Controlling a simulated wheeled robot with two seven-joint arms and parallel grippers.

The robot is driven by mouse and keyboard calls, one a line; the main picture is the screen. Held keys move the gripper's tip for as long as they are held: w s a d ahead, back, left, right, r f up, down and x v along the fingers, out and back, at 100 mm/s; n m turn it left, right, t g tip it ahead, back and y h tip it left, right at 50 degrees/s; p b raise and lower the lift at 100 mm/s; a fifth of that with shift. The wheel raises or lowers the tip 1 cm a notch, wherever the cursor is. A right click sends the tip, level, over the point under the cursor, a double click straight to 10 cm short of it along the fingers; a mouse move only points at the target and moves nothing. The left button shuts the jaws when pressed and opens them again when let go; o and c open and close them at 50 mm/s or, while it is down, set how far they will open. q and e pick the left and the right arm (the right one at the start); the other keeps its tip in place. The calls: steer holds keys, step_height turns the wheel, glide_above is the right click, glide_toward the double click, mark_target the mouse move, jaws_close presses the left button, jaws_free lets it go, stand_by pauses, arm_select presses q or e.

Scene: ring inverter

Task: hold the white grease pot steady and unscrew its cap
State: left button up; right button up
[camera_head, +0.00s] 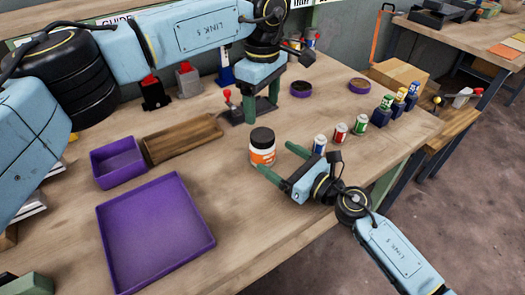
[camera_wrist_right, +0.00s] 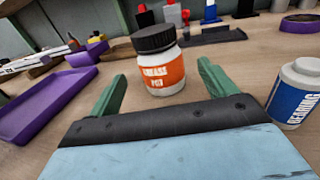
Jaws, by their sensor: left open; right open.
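The white grease pot (camera_head: 262,155) stands upright on the bench, with a black cap (camera_head: 262,138) on top and an orange label. In the right wrist view the pot (camera_wrist_right: 164,72) stands just beyond my right gripper's fingers, its cap (camera_wrist_right: 154,39) seated on it. My right gripper (camera_head: 274,162) is open and low over the bench, its green fingers pointing at the pot and spread to either side; the pot looks clear of them. My left gripper (camera_head: 262,102) is open and points down above the bench, behind the pot. It is empty.
A white bottle with a blue label (camera_wrist_right: 294,92) stands right of my right gripper. Several small cans (camera_head: 340,133) line up beside it. A purple tray (camera_head: 206,238), a purple box (camera_head: 118,163) and a wooden tray (camera_head: 183,139) lie left. Bare bench lies in front of the pot.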

mark_target(263, 135)
steer(key=x, duration=0.7)
steer(key=shift+w+a+r, duration=0.1)
steer(key=shift+a+r, duration=0.05)
steer(key=shift+c, duration=0.4)
steer(key=c, duration=1.7)
arm_select(q)
steer(key=m, duration=0.4)
arm_select(e)
jaws_close()
arm_select(q)
steer(key=m, duration=0.4)
steer(key=shift+m, duration=0.3)
steer(key=shift+f, duration=4.05)
